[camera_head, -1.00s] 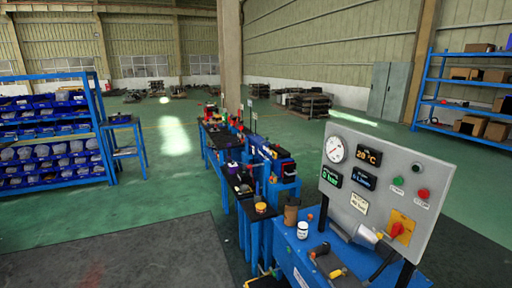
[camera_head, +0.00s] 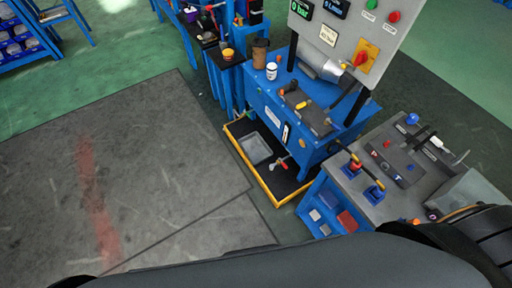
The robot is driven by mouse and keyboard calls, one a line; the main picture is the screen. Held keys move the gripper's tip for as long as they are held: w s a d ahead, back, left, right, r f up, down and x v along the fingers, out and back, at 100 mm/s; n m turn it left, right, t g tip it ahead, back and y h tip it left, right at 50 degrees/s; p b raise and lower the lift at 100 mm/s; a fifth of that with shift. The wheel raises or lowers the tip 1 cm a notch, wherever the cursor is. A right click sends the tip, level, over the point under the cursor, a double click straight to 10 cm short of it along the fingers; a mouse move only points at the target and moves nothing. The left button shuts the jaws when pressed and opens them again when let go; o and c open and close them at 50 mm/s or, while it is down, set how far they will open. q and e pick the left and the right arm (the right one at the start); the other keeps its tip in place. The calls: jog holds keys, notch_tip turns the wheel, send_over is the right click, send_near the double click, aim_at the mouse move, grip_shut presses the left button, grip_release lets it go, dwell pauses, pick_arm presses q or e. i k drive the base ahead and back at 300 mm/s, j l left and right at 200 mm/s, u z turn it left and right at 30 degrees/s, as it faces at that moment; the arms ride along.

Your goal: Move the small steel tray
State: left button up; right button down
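A small grey tray (camera_head: 254,148), which looks like steel, lies in a black, yellow-rimmed floor pan (camera_head: 238,153) beside the blue bench (camera_head: 262,98). Another grey, open tray-like thing (camera_head: 470,190) sits on the right-hand bench, partly hidden by my own dark body at the bottom right. I cannot tell for sure which of the two is the task's tray. Neither of my grippers shows in the view.
A control panel (camera_head: 345,35) stands above the blue bench. A white cup (camera_head: 271,71) and a brown cup (camera_head: 260,54) stand on it. The grey-topped right bench (camera_head: 405,150) carries levers and knobs. A dark mat (camera_head: 120,170) leaves clear floor at left.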

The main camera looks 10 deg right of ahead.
aim_at(257, 149)
jog(key=i+j+z, duration=0.15)
jog(key=z, duration=0.25)
jog(key=i+j+z, duration=0.25)
jog(key=z, duration=0.15)
jog(key=i+j, duration=0.2)
jog(key=i+j+z, duration=0.1)
jog(key=j, duration=0.35)
jog(key=i+j, duration=0.3)
jog(key=i+j+z, duration=0.1)
jog(key=j, duration=0.25)
jog(key=i+j, duration=0.25)
jog(key=i+j+z, duration=0.1)
jog(key=j, duration=0.3)
jog(key=i+j, duration=0.2)
jog(key=j, duration=0.15)
jog(key=i+j+z, duration=0.1)
jog(key=j, duration=0.3)
jog(key=i, duration=0.1)
